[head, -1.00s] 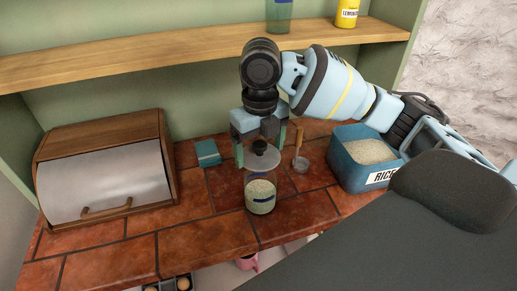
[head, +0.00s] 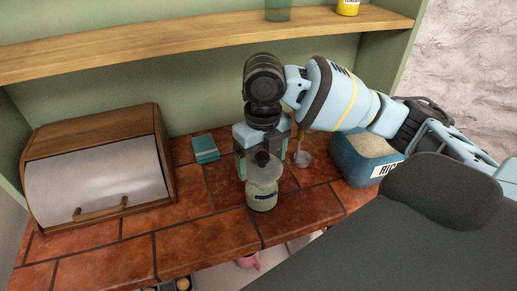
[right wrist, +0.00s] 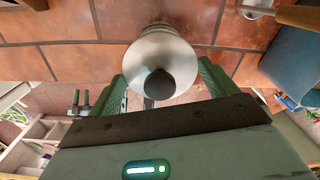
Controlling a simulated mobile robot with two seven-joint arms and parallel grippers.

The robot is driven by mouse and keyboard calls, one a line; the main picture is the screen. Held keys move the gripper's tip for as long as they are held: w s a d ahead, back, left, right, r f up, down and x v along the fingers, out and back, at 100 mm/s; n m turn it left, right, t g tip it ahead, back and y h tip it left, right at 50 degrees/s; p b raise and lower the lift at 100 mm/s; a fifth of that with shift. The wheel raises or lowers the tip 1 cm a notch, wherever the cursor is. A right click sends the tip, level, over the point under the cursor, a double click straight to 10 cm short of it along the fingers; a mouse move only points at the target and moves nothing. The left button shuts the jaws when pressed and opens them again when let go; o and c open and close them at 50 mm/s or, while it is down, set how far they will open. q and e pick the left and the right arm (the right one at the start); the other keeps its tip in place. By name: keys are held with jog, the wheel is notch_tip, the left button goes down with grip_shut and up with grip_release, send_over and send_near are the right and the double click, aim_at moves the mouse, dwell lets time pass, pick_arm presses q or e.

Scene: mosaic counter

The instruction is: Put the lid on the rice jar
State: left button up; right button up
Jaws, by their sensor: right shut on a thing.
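The rice jar (head: 262,199) is a clear glass jar with a dark label and pale contents, upright on the red tiled counter. My right gripper (head: 262,158) is above it, pointing down, shut on the round translucent lid (head: 265,171) by its dark knob. The lid is level or nearly so, at the jar's mouth; I cannot tell whether it touches the rim. In the right wrist view the lid (right wrist: 165,48) and its knob show between the fingers (right wrist: 160,84), and it hides most of the jar. My left gripper is not in view.
A blue rice bin (head: 346,163) stands to the right, with a scoop (head: 302,159) beside the gripper. A teal box (head: 205,148) and a wooden bread box (head: 97,185) are to the left. A wooden shelf (head: 150,50) runs behind. Bare tiles lie left of the jar.

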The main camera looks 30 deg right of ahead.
jog(key=shift+f, duration=0.35)
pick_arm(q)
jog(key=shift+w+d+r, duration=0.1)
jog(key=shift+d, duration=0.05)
pick_arm(e)
jog(key=shift+f, duration=0.1)
pick_arm(q)
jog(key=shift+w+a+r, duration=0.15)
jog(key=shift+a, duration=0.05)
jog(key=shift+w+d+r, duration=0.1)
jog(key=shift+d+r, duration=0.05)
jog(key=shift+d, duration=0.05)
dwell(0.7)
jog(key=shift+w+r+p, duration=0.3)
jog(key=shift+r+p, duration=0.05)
jog(key=shift+p, duration=0.1)
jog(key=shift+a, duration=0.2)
pick_arm(e)
jog(key=shift+f, duration=0.1)
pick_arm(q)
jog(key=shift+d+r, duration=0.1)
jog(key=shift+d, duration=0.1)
pick_arm(e)
jog(key=shift+f, duration=0.3)
dwell(0.4)
